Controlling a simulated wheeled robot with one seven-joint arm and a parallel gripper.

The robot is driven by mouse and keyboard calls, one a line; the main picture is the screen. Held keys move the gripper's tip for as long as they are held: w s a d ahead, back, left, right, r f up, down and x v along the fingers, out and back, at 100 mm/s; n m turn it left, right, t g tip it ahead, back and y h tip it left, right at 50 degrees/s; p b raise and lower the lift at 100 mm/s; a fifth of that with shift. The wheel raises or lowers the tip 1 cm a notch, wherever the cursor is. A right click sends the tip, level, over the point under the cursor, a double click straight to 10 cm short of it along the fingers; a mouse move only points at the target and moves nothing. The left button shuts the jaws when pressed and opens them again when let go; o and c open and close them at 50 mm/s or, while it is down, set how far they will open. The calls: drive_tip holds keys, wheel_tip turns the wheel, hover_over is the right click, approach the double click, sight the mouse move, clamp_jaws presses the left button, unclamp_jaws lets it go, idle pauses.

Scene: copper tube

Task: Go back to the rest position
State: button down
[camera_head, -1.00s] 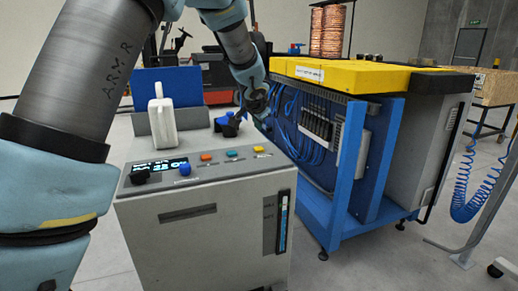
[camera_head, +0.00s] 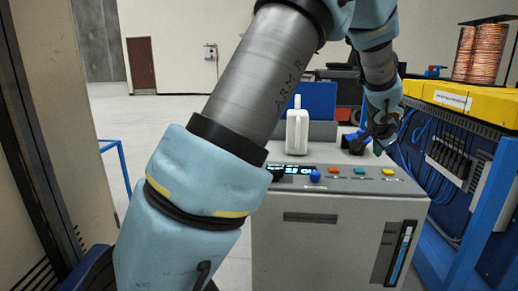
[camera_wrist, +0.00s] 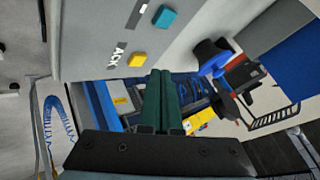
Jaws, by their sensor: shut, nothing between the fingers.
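My gripper shows in the wrist view as two dark green fingers (camera_wrist: 161,78) pressed together, with nothing between them. In the head view my arm reaches over the grey console (camera_head: 335,240). Its wrist end hangs at the console's back right, beside a small blue part (camera_head: 356,142). The wrist view looks sideways at the console top, with a teal button (camera_wrist: 164,17) and a yellow button (camera_wrist: 137,60) close by. The blue part also shows there (camera_wrist: 212,58), to the right of the fingers and apparently apart from them.
A white upright object (camera_head: 297,132) stands on the console before a blue panel (camera_head: 317,99). A blue-framed machine with a yellow top (camera_head: 465,98) and copper coils (camera_head: 488,52) stands close on the right. A dark frame edge is near on the left. Open floor (camera_head: 150,115) lies behind it.

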drive_tip(key=a+n, duration=0.1)
drive_tip(key=a, duration=0.3)
drive_tip(key=a+f+n+y, duration=0.1)
drive_tip(key=a, duration=0.4)
drive_tip(key=w+a+n+y, duration=0.1)
drive_tip(key=a, duration=0.4)
drive_tip(key=shift+f+n+g, duration=0.3)
drive_tip(key=shift+f, duration=0.05)
drive_tip(key=s+a+n, duration=0.1)
drive_tip(key=a, duration=0.3)
drive_tip(key=s+a+f+n+g+y, duration=0.1)
drive_tip(key=a, duration=0.4)
drive_tip(key=s+a+f+n, duration=0.1)
drive_tip(key=s+a+n, duration=0.1)
drive_tip(key=a, duration=0.3)
drive_tip(key=shift+a+g+y, duration=0.1)
drive_tip(key=shift+g+y, duration=0.2)
drive_tip(key=s+a+f+n+g, duration=0.2)
drive_tip(key=s+a+n, duration=0.1)
drive_tip(key=s+a, duration=0.4)
drive_tip(key=s+a+f+n+g, duration=0.2)
drive_tip(key=s+a+n, duration=0.1)
drive_tip(key=s+a, duration=0.4)
drive_tip(key=shift+s+y, duration=0.3)
drive_tip(key=shift+s, duration=0.8)
drive_tip(key=shift+f, duration=0.1)
